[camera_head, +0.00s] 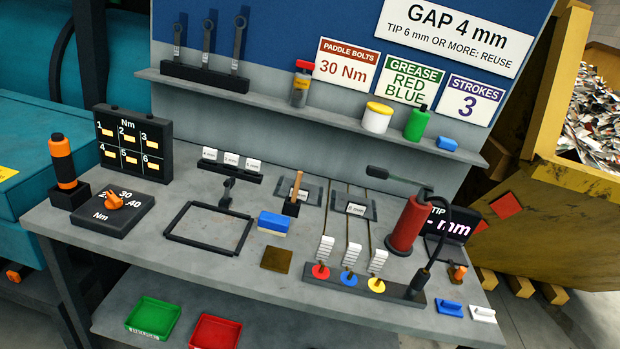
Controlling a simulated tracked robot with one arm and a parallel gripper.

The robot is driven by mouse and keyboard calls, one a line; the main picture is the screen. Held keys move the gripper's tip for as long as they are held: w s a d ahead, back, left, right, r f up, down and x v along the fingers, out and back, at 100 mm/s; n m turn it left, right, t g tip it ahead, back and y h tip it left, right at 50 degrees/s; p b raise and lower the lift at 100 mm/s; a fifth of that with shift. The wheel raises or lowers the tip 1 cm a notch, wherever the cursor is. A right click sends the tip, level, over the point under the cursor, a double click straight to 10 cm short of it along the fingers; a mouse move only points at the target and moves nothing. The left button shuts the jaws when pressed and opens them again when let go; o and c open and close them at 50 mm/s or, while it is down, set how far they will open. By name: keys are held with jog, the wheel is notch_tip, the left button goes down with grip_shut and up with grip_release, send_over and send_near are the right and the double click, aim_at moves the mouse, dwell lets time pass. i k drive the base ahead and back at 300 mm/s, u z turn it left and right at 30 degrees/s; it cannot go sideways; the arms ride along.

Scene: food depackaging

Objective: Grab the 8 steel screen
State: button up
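Two flat dark grey plates that look like screens lie toward the back of the grey bench. One plate (312,196) is partly hidden by a wooden-handled tool standing in a block. The other plate (338,207) lies to its right and has a small white label. The labels are too small to read, so I cannot tell which one is the 8 steel screen. A dark rack (232,172) with several small white tags stands to the left of them. My gripper is not in view.
An empty black frame (177,219) lies on the bench (165,262). A blue and white block (274,223), a red cylinder (407,225) with a hose, and a bar with three coloured knobs (330,287) stand nearby. Thin upright rods rise beside the right plate.

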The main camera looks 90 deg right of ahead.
aim_at(356, 207)
jog(key=u, duration=0.05)
jog(key=i, duration=1.7)
jog(key=z, duration=3.5)
jog(key=i, duration=1.05)
